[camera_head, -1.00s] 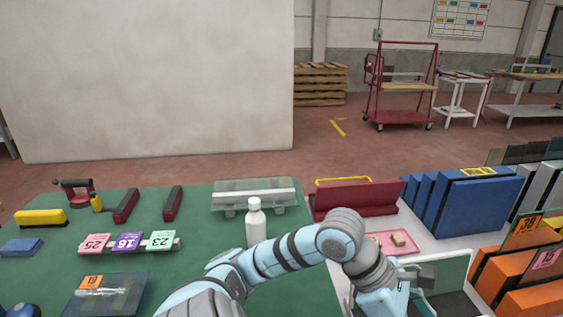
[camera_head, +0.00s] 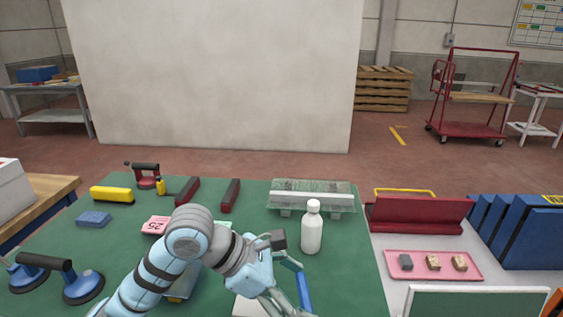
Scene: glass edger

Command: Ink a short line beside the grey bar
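A pale grey-white bar (camera_head: 297,194) lies along a clear glass sheet (camera_head: 340,207) at the back of the green table. No ink line shows beside it at this size. My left gripper (camera_head: 278,308) points down over the front of the green table, in front of the white bottle and well short of the glass. Its fingertips run to the bottom edge of the picture. A slim blue piece (camera_head: 304,291) shows beside the fingers; I cannot tell whether they hold it. My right gripper is out of view.
A white bottle (camera_head: 312,230) stands between my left gripper and the glass. Dark red bars (camera_head: 230,195) lie left of the glass. A pink tray (camera_head: 405,266) with small blocks is on the right table. A suction lifter (camera_head: 84,287) lies front left. My arm partly covers numbered tags (camera_head: 156,226).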

